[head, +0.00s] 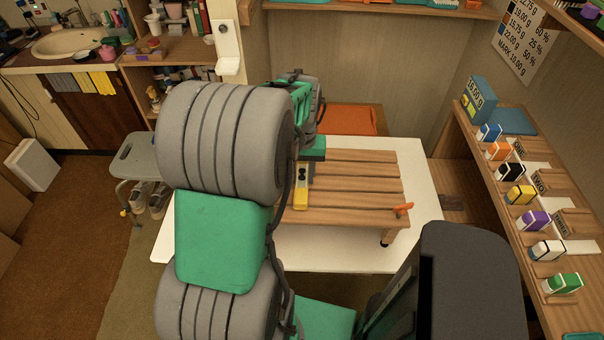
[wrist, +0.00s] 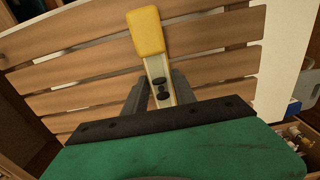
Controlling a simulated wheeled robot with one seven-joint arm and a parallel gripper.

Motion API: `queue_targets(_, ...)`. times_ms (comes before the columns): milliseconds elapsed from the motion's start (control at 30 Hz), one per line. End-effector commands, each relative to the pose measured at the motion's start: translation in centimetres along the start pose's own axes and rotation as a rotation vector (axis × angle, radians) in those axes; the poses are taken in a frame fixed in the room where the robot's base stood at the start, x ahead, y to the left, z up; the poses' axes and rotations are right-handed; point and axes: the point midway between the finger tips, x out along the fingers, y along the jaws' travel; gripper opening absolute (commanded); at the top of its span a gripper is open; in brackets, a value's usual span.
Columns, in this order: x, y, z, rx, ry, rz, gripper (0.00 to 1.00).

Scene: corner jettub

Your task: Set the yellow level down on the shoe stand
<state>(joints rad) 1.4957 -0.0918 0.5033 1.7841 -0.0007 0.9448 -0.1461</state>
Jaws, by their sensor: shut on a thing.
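The yellow level (head: 301,199) has a bright yellow end and a pale body with dark parts. My gripper (wrist: 160,90) is shut on it. In the wrist view the level (wrist: 146,32) sticks out beyond the fingertips. The slatted wooden stand (head: 350,185), which I take for the shoe stand, lies beneath the level, whose yellow end is over its left part. I cannot tell whether the level touches the slats. In the wrist view the slats (wrist: 215,28) fill the background. In the head view my arm hides the gripper's fingers and the stand's left edge.
A small orange object (head: 403,208) sits at the stand's right edge. A white surface (head: 420,165) surrounds the stand. A grey stool (head: 137,155) with shoes beneath is at left. A wooden shelf with several coloured boxes (head: 520,194) runs along the right. Most slats right of the level are clear.

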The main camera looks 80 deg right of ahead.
Motion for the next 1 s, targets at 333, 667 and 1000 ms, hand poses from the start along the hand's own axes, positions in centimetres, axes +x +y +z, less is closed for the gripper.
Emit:
queue_targets(333,0.17,0.0,0.05,0.001,-0.002,0.0,0.0)
queue_targets(667,0.15,0.0,0.04,0.0,-0.001,0.0,0.55)
queue_targets(1000,-0.32,0.01,-0.01,0.0,0.0,0.0,0.58)
